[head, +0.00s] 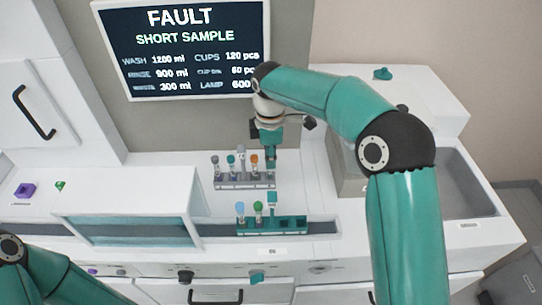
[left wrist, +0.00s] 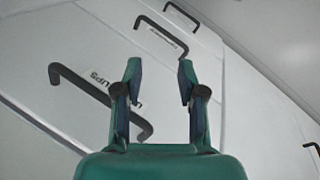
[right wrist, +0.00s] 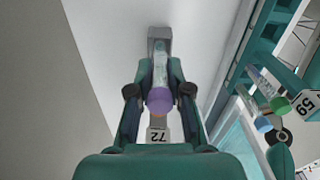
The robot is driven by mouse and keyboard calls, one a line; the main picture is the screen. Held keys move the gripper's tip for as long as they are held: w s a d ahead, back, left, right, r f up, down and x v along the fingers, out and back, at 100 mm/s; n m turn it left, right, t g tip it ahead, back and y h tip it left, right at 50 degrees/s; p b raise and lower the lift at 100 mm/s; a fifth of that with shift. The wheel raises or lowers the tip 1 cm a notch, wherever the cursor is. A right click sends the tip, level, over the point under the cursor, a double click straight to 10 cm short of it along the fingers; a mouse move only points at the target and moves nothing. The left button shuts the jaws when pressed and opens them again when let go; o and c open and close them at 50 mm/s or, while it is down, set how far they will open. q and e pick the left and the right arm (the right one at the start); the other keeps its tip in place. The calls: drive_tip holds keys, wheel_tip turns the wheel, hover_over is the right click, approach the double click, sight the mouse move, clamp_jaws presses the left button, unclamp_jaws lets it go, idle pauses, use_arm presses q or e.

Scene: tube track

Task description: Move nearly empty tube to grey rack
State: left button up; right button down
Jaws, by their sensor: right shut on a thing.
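My right gripper (head: 270,158) is low over the right end of the grey rack (head: 232,184). In the right wrist view its fingers (right wrist: 160,85) are shut on a clear tube (right wrist: 160,72) with a purple cap and a tag reading 72. The tube's far end lines up with a grey block, apparently the rack's end; I cannot tell whether it is seated. The gripper hides this tube in the head view. The grey rack holds several other capped tubes. My left gripper (left wrist: 160,80) is open and empty, facing white cupboard fronts.
The teal rack (head: 290,225) stands in front of the grey rack, with blue-capped (head: 240,211) and green-capped (head: 258,210) tubes. A glass-fronted box (head: 128,238) is on the left, a sink (head: 462,185) on the right. A screen (head: 185,50) reads FAULT, SHORT SAMPLE.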

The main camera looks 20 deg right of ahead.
drive_tip(key=shift+f, duration=0.3)
drive_tip(key=shift+f+b, duration=0.3)
drive_tip(key=shift+f, duration=0.05)
drive_tip(key=c, duration=1)
unclamp_jaws()
wheel_tip(320, 180, up, 12)
drive_tip(key=shift+f, duration=0.1)
idle(0.7)
